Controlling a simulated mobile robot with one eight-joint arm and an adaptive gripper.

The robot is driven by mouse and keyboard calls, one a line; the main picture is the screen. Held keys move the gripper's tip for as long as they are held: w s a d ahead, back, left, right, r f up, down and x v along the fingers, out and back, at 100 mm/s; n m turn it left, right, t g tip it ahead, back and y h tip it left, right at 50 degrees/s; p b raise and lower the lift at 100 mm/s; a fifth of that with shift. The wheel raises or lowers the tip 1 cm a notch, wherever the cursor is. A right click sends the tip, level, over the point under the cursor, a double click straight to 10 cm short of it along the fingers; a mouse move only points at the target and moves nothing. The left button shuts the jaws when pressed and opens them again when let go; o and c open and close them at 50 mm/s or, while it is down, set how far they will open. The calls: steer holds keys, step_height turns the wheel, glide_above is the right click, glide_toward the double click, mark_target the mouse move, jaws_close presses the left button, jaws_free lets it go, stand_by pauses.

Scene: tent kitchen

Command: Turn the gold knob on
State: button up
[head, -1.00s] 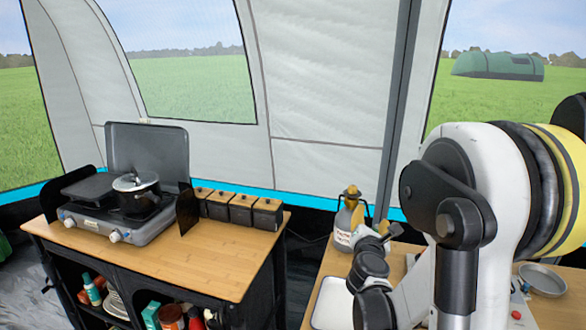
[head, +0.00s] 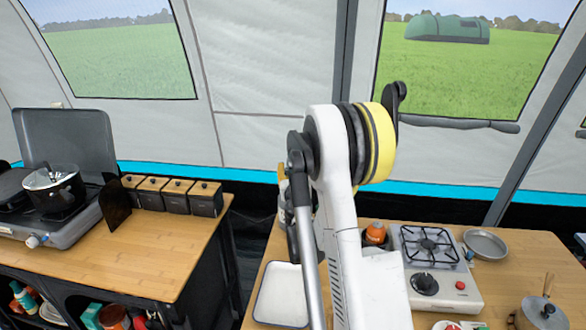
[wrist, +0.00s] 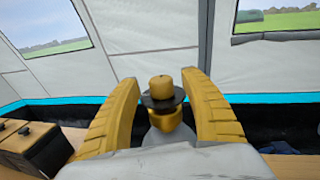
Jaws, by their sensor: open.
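The gold knob (wrist: 161,88) sits upright on top of a grey canister (wrist: 168,135), with a dark disc around its base. In the wrist view it lies between the two yellow fingers of my gripper (wrist: 160,90). The fingers are open, one to each side, with a visible gap to the knob. In the head view my arm hides most of the canister (head: 283,186) and the gripper. The lower part of the canister is hidden in the wrist view too.
A white tray (head: 265,315) lies on the right table, beside my arm. A small single-burner stove (head: 455,285), an orange jar (head: 375,233) and a metal pan (head: 486,244) are to the right. Dark boxes (head: 207,200) and a camp stove (head: 50,232) stand on the left cabinet.

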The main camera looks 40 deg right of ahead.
steer(key=shift+w+d, duration=0.4)
steer(key=shift+w, duration=0.1)
steer(key=shift+c, duration=0.2)
jaws_close()
